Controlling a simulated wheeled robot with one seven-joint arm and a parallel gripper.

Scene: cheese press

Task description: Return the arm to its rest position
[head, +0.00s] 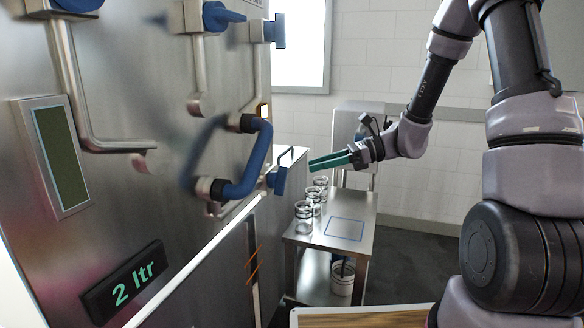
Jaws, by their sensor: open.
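My gripper (331,162) is at the end of my arm, which comes in from the right. Its green fingers point left, towards the steel machine with the blue handle (253,160). Nothing shows between the fingers. The gripper is in the air above the small steel table (366,252) and apart from the glass jars on it. I cannot tell how far its tips are from the blue handle.
The steel machine (100,215) with pipes and blue valves fills the left side. Several glass jars (304,220) stand along the table's left edge, beside a blue square outline. A white bucket (342,279) stands below. A wooden board (360,318) is at the bottom front.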

